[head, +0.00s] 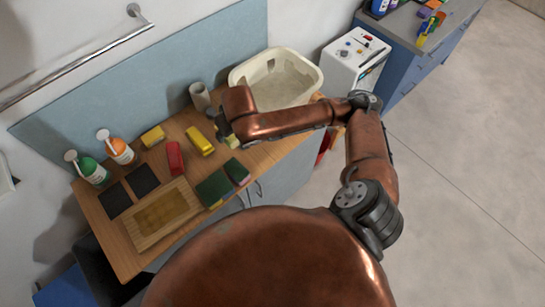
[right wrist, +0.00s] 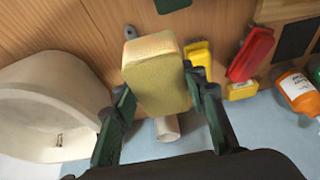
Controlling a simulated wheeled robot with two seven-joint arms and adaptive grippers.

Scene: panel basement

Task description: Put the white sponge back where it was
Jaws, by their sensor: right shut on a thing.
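A pale cream, block-shaped sponge (right wrist: 155,75) is between the fingers of my right gripper (right wrist: 160,100) in the right wrist view. It looks more yellowish than pure white. In the head view, my right gripper (head: 225,136) is over the back right part of the wooden worktop, between the grey roll and the green pads. There only a small pale edge of the sponge (head: 232,142) shows; my wrist hides the rest. I cannot tell if the sponge touches the worktop. My left gripper is not in view.
A cream basin (head: 238,76) and a grey roll (head: 200,97) stand at the back.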

